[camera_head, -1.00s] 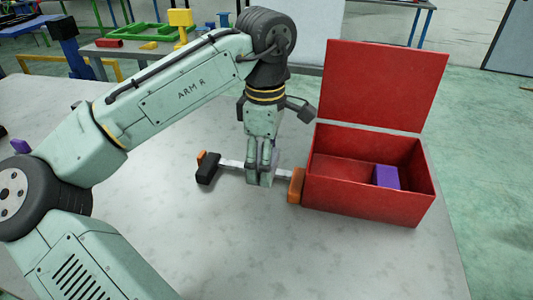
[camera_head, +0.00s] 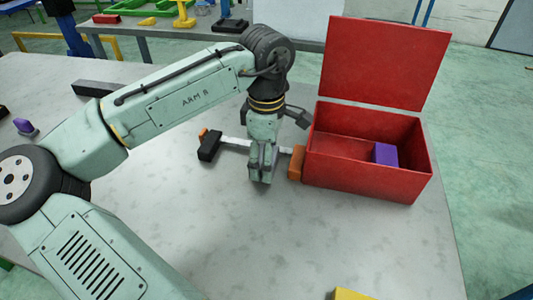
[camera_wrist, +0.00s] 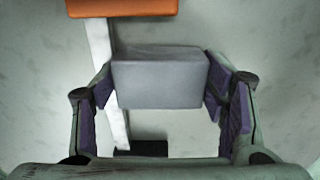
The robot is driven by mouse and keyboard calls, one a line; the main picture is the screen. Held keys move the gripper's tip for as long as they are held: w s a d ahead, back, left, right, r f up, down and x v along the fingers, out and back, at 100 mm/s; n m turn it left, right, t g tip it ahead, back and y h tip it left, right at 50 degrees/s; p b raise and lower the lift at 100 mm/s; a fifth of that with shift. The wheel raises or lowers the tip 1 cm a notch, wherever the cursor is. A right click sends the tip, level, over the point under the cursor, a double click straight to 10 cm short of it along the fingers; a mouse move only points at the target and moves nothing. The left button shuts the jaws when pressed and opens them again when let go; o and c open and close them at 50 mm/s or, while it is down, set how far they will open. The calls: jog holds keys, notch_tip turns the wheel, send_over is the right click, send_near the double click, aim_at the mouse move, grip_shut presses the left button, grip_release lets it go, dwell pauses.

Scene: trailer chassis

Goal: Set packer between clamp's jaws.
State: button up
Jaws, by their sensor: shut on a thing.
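The packer, a plain grey block (camera_wrist: 160,80), is held between the purple-padded fingers of my gripper (camera_wrist: 160,85) in the wrist view. In the head view my gripper (camera_head: 261,175) points down beside the clamp, on the near side of its bar; the packer is mostly hidden by the fingers. The clamp has a pale bar (camera_head: 234,141), a black jaw (camera_head: 210,146) at left and an orange jaw (camera_head: 297,162) at right, close to the red box. In the wrist view the bar (camera_wrist: 104,60) passes left of and partly behind the packer, with the orange jaw (camera_wrist: 122,7) above.
An open red box (camera_head: 365,180) with a purple block (camera_head: 385,154) inside stands right of the clamp. A yellow object (camera_head: 350,294) shows at the bottom edge. A dark bar (camera_head: 93,88) lies far left. The tabletop in front of the gripper is clear.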

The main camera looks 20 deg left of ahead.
jog(key=shift+s+d+f, duration=0.1)
jog(key=shift+s+f, duration=0.25)
jog(key=shift+f, duration=0.4)
jog(key=o, duration=1.6)
jog(key=shift+f+b, duration=0.15)
jog(key=shift+b, duration=0.15)
jog(key=shift+o, duration=0.6)
jog(key=shift+w+f, duration=0.2)
jog(key=shift+o, duration=1.1)
jog(key=shift+r, duration=0.1)
notch_tip(320, 180, up, 14)
jog(key=shift+w+b, duration=0.15)
jog(key=shift+b, duration=0.25)
